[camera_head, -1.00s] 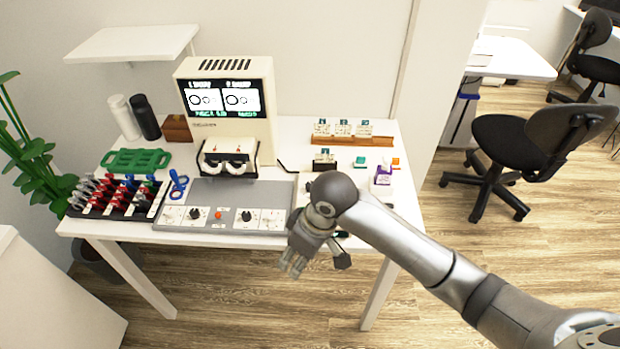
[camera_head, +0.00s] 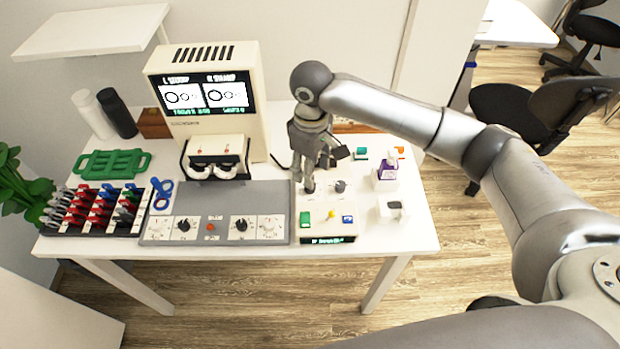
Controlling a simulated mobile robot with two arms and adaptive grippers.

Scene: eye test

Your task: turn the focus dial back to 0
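Which one is the focus dial cannot be read, nor can any dial setting. My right gripper (camera_head: 318,165) points down over the back of the box, close above the dark knob; whether it touches is unclear. Its fingers are partly hidden and their opening is unclear. My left gripper is out of view.
A grey panel (camera_head: 212,222) with black knobs and white dials lies left of the box. Coloured pieces fill a rack (camera_head: 95,212).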

